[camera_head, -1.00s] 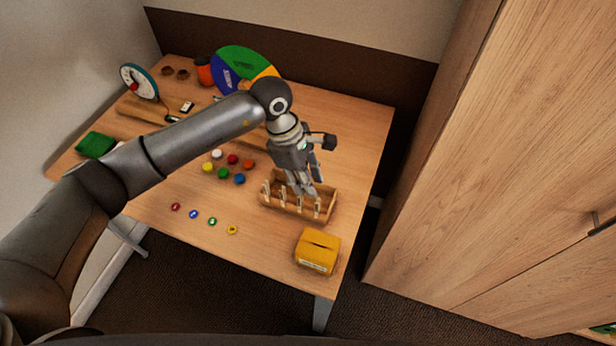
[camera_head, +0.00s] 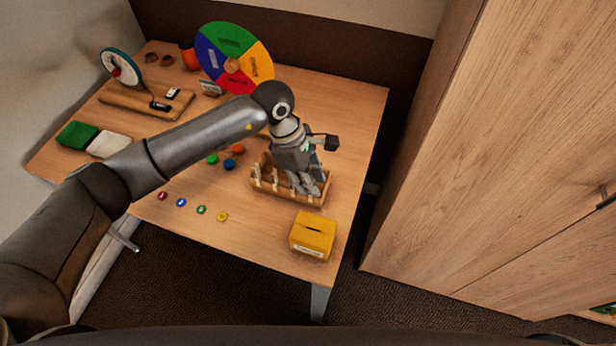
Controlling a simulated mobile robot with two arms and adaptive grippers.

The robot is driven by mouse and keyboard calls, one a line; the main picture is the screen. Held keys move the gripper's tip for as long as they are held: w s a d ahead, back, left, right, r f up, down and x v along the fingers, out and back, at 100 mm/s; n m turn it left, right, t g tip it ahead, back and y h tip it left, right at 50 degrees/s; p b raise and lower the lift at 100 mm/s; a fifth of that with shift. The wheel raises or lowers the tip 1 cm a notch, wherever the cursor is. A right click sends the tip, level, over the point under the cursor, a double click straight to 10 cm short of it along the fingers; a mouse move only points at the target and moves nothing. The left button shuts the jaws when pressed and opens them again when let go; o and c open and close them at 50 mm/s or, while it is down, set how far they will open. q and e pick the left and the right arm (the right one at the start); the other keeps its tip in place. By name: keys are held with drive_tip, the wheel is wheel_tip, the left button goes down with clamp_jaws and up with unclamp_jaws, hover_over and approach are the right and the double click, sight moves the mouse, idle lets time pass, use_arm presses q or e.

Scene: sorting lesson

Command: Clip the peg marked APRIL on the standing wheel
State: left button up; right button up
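The standing wheel (camera_head: 229,40) is at the back of the table, with green, orange, red and blue quarters that bear labels too small to read. A wooden rack (camera_head: 285,200) near the table's right side holds several upright pale pegs (camera_head: 258,176). Writing on the pegs cannot be made out, so I cannot tell which is marked APRIL. My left gripper (camera_head: 312,188) points down at the right part of the rack and hides the pegs there. I cannot tell whether its fingers are open or closed on a peg. My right gripper is out of view.
A yellow slotted box (camera_head: 313,233) stands in front of the rack. Small coloured discs (camera_head: 201,210) lie along the front edge. A clock-like dial (camera_head: 118,68), a wooden board (camera_head: 125,100) and green and white blocks (camera_head: 78,134) are at left. A tall wooden cabinet (camera_head: 480,180) is at right.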

use_arm(q)
clamp_jaws()
drive_tip(key=shift+r, duration=0.15)
drive_tip(key=shift+r+p, duration=1.05)
drive_tip(key=shift+r, duration=1.35)
drive_tip(key=shift+a+f, duration=0.1)
